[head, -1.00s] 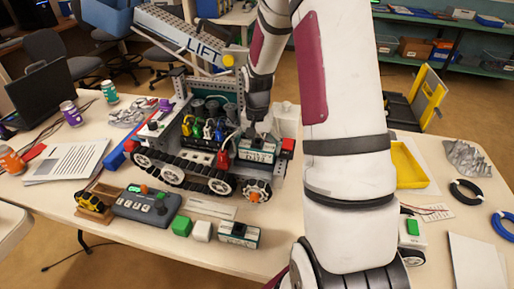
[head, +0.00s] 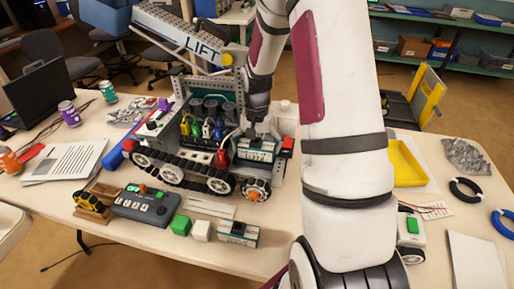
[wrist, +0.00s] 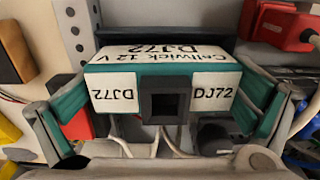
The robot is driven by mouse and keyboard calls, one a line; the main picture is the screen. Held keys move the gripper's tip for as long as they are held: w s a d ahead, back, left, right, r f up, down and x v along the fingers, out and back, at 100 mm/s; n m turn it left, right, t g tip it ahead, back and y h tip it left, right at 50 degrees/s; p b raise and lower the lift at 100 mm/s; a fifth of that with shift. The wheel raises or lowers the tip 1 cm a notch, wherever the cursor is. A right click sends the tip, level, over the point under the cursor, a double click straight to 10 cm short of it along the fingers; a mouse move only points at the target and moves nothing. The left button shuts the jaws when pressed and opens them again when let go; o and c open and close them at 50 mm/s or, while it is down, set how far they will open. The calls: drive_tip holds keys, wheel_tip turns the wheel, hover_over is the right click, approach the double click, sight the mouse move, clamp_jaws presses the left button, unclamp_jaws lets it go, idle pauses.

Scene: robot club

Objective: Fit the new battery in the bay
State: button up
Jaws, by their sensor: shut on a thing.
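A teal and white battery (head: 257,151) marked DJ72 is at the right end of the tracked robot (head: 190,160). It fills the middle of the wrist view (wrist: 165,72), with its black socket block facing me. My gripper (head: 259,130) is shut on it from above; its fingers show at both sides in the wrist view (wrist: 162,112). The dark bay (wrist: 225,46) shows just behind the battery. I cannot tell how far in the battery sits or whether it touches the bottom. A second, similar battery (head: 238,234) lies on the table's front part.
Cables run below the battery, and a red part (wrist: 285,22) sits at the bay's right. A controller (head: 145,205), a green block (head: 181,225) and a white block (head: 201,231) lie in front. The grey lift arm (head: 180,35) rises behind. A yellow tray (head: 406,165) stands right of my arm.

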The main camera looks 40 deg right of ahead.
sight(255, 157)
drive_tip(key=shift+a+f+b, duration=0.3)
drive_tip(key=shift+a+f, duration=0.2)
drive_tip(key=shift+f, duration=0.35)
drive_tip(key=shift+s+a+f+b, duration=0.1)
drive_tip(key=shift+s+f+b, duration=0.05)
drive_tip(key=shift+f+b, duration=0.45)
idle(0.7)
drive_tip(key=o, duration=1.4)
drive_tip(key=shift+f, duration=0.15)
drive_tip(key=shift+w+r+p, duration=0.15)
drive_tip(key=shift+r+p, duration=0.5)
drive_tip(key=shift+r, duration=0.25)
drive_tip(key=shift+w+r+p, duration=0.1)
drive_tip(key=shift+r+p, duration=0.55)
drive_tip(key=shift+r, duration=0.2)
drive_tip(key=shift+d+r+p, duration=0.2)
drive_tip(key=shift+r+p, duration=0.25)
drive_tip(key=shift+r, duration=0.5)
drive_tip(key=shift+d+r+p, duration=0.2)
drive_tip(key=shift+r+p, duration=0.2)
drive_tip(key=shift+r, duration=0.5)
